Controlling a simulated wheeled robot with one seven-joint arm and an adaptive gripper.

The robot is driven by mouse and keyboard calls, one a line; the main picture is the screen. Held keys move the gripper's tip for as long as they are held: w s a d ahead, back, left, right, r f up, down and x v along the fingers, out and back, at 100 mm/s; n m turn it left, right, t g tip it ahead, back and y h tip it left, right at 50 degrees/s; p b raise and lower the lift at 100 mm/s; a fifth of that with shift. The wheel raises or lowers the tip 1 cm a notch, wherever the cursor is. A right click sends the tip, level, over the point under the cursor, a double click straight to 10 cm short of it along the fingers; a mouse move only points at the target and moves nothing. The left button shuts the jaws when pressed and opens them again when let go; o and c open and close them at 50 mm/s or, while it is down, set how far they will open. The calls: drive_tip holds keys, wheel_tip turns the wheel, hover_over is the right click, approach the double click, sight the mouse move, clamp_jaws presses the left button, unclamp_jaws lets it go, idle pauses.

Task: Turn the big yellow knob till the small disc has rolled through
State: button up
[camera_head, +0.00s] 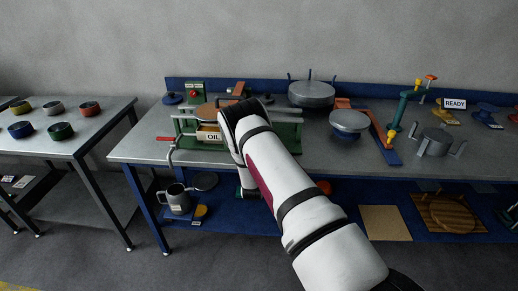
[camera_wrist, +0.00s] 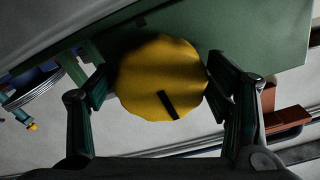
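The big yellow knob (camera_wrist: 160,78) fills the middle of the wrist view, with a scalloped edge and a dark bar mark slanting on its face. My gripper (camera_wrist: 158,75) has one finger on each side of it, both fingertips close against its rim. Any thin gap there is hard to make out. A green plate (camera_wrist: 260,40) lies behind the knob. In the head view my arm hides the knob and my gripper, in front of a green stand (camera_head: 285,132) on the bench. I cannot pick out the small disc.
The stand's left part has an OIL label (camera_head: 212,137) and a red-handled crank (camera_head: 166,138). A round grey pan (camera_head: 311,93) and a blue-based scale (camera_head: 349,123) stand to the right. A reddish-brown block (camera_wrist: 287,121) sits beside the right finger.

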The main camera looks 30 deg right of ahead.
drive_tip(key=shift+o, duration=0.2)
drive_tip(key=v, duration=1.2)
drive_tip(key=shift+r, duration=0.1)
